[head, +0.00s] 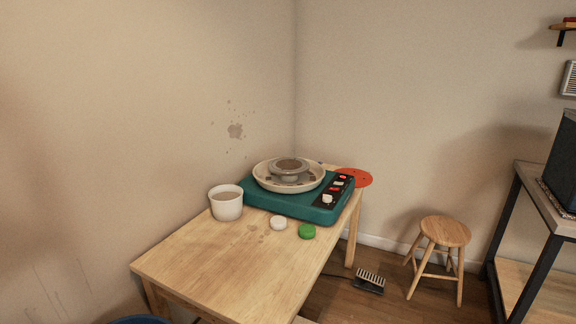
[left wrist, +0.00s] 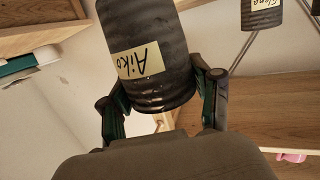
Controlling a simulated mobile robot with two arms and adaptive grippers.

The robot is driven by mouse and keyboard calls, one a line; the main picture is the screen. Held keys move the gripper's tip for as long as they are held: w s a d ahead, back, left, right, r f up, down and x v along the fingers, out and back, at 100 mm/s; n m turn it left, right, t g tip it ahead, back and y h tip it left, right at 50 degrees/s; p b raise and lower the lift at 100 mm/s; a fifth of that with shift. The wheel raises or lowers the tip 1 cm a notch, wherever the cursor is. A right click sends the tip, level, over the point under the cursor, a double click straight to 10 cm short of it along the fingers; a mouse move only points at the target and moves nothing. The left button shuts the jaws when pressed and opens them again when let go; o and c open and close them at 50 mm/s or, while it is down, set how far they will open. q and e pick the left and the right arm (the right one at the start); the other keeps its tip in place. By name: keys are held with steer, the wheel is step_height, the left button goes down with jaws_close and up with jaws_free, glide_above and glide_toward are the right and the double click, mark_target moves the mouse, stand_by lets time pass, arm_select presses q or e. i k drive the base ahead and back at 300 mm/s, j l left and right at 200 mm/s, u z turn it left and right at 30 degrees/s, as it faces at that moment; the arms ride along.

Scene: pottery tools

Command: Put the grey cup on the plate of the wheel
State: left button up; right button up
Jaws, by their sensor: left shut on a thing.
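In the left wrist view my left gripper (left wrist: 157,82) is shut on a dark grey, ribbed cup (left wrist: 150,22) with a cream label reading "Aiko". The cup is between the two fingers, and its upper part is cut off by the frame. In the head view the wheel (head: 300,204) has a teal base, a cream basin and a round grey plate (head: 289,170) in the middle with a brownish top. It stands at the far end of the wooden table. Neither gripper is in the head view.
A white cup (head: 226,205) with brown contents stands left of the wheel. A white lid (head: 278,222) and a green lid (head: 307,231) lie in front of it. The near table (head: 215,262) is clear. A stool (head: 445,232) stands right. Another dark labelled container (left wrist: 262,14) shows in the wrist view.

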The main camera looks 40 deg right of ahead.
mark_target(289, 164)
steer(key=i+l+z, duration=0.1)
steer(key=l, duration=0.35)
steer(key=i+l+z, duration=0.15)
steer(key=l, duration=0.25)
steer(key=i+l+z, duration=0.1)
steer(key=l, duration=0.3)
steer(key=i+l+z, duration=0.1)
steer(key=l, duration=0.3)
steer(key=i+l+z, duration=0.1)
steer(key=i+l, duration=0.2)
steer(key=i+l+z, duration=0.15)
steer(key=l, duration=0.3)
